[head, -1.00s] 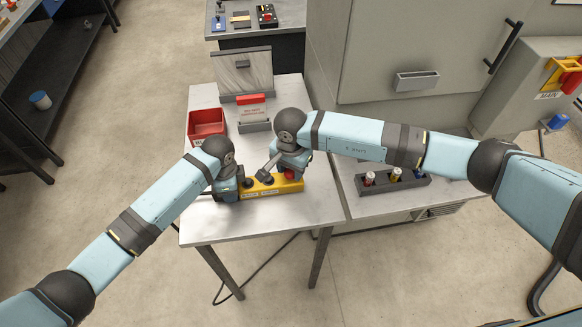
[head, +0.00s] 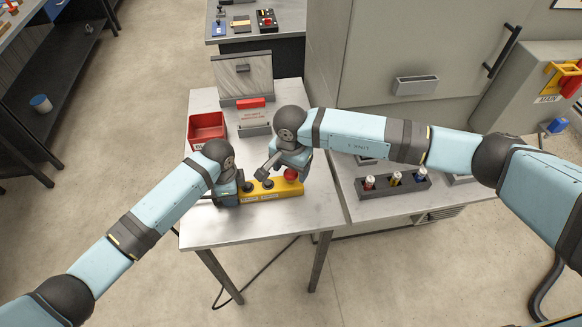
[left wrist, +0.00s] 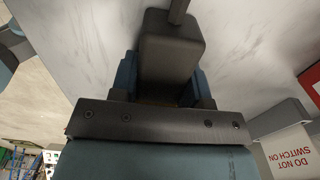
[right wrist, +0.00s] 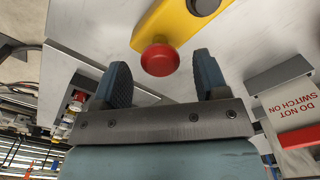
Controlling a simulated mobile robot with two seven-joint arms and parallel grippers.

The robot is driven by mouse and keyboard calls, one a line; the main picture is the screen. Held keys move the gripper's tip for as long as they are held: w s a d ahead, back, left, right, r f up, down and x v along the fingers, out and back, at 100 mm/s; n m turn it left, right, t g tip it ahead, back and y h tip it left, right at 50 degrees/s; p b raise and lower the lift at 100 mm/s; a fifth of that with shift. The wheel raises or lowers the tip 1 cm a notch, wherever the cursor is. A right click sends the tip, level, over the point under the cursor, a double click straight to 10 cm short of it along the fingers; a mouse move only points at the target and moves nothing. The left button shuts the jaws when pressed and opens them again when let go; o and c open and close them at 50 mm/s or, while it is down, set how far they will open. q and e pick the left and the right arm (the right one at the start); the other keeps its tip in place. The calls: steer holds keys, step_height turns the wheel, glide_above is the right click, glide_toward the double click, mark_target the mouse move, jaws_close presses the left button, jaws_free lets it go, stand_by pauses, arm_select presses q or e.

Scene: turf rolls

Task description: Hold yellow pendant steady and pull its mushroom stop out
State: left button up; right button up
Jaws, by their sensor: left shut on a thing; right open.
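The yellow pendant (head: 262,190) lies on the near part of the small table, with dark buttons and a red mushroom stop (head: 291,174) at its right end. My left gripper (head: 228,190) is at the pendant's left end. In the left wrist view its fingers are shut on the pendant's dark end piece (left wrist: 172,45). My right gripper (right wrist: 165,75) is open. In the right wrist view the red mushroom stop (right wrist: 160,60) sits at the mouth between its two blue fingers, with a gap on either side. The yellow body (right wrist: 180,22) shows beyond it.
A red bin (head: 207,130) and a "do not switch on" sign in a grey holder (head: 255,129) stand behind the pendant. A dark rack (head: 393,186) with several coloured pieces lies to the right. The table's front is clear.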

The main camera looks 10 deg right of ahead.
mark_target(291, 173)
step_height(291, 173, up, 12)
stand_by(0.5)
arm_select(q)
steer(key=o, duration=1.3)
steer(key=shift+c, duration=0.2)
steer(key=shift+r, duration=0.1)
